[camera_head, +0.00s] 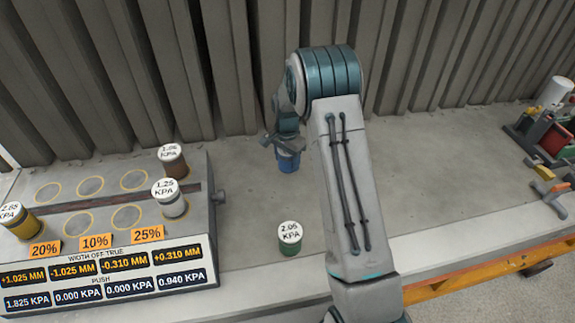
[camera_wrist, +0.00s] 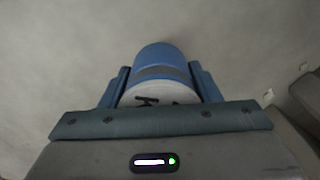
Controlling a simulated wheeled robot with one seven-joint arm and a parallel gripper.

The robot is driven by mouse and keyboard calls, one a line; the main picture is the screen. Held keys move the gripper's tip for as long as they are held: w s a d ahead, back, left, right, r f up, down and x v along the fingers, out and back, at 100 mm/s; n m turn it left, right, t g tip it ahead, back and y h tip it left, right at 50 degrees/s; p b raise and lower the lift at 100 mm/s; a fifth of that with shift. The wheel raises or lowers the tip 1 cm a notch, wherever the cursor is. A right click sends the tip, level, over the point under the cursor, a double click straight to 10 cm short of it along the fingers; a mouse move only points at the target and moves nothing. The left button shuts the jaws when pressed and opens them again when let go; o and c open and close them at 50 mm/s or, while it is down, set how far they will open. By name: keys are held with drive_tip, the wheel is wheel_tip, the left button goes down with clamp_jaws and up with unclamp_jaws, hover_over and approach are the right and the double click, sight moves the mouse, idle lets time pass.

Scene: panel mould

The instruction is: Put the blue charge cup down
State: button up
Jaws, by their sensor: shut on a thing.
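The blue charge cup (camera_head: 287,162) is in my gripper (camera_head: 286,148), towards the back of the grey bench, right of the panel mould. In the wrist view the blue cup (camera_wrist: 162,58) sits between the two fingers of my gripper (camera_wrist: 160,85), its white labelled lid towards the camera. The gripper is shut on it. The cup looks upright in the head view. I cannot tell whether its base touches the bench.
A green cup (camera_head: 290,238) marked 2.05 KPA stands on the bench nearer the front. The mould (camera_head: 75,215) at the left holds brown, white and yellow cups and has a display panel. Tools and a red bin (camera_head: 545,130) lie far right. The bench (camera_head: 430,170) between is clear.

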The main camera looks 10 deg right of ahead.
sight(287, 168)
drive_tip(key=shift+f+p, duration=0.65)
drive_tip(key=shift+f, duration=1.35)
drive_tip(key=shift+f, duration=0.2)
drive_tip(key=o, duration=1.3)
drive_tip(key=shift+c, duration=0.2)
drive_tip(key=shift+r, duration=0.1)
